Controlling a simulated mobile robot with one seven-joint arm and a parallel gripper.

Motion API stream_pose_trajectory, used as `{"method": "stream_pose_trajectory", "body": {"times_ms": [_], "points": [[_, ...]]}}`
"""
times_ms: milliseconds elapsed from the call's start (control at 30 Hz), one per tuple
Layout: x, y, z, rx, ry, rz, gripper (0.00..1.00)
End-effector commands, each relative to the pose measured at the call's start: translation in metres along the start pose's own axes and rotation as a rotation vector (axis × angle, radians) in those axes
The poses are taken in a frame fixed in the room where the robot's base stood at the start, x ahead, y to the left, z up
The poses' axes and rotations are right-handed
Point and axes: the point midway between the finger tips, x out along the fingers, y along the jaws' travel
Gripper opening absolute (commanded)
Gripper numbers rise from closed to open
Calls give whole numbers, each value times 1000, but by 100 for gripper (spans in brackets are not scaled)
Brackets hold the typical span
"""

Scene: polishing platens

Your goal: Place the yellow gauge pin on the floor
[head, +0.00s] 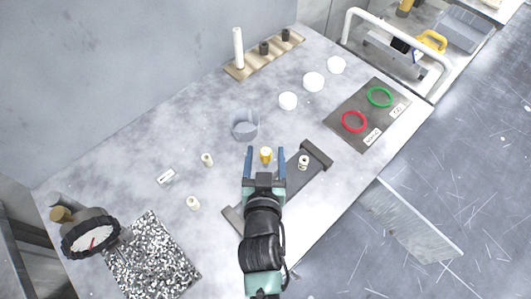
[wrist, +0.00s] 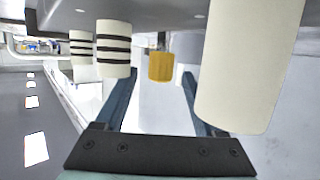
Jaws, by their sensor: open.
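The yellow gauge pin (head: 266,155) stands upright on the grey table in the head view. It also shows in the wrist view (wrist: 161,66), near the tips of my fingers. My gripper (head: 266,161) is open, with one blue finger on each side of the pin. I cannot tell whether either finger touches it. The grey floor (head: 470,200) lies to the right of the table, lower down.
A white pin with black bands (head: 303,162) stands right of my gripper, by a dark bar (head: 318,156). White pins (head: 207,159) stand to the left. A dark mat (head: 345,128) holds red and green rings. A dial gauge (head: 90,236) stands front left.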

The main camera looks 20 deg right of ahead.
Motion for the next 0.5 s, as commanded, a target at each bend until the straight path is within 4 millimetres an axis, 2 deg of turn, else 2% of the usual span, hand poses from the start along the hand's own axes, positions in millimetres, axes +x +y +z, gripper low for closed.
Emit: {"method": "stream_pose_trajectory", "body": {"times_ms": [67, 400, 467, 500], "points": [[0, 0, 0, 0, 0, 0, 71], [0, 0, 0, 0, 0, 0, 12], [0, 0, 0, 0, 0, 0, 1], [-1, 0, 0, 0, 0, 0, 0]]}}
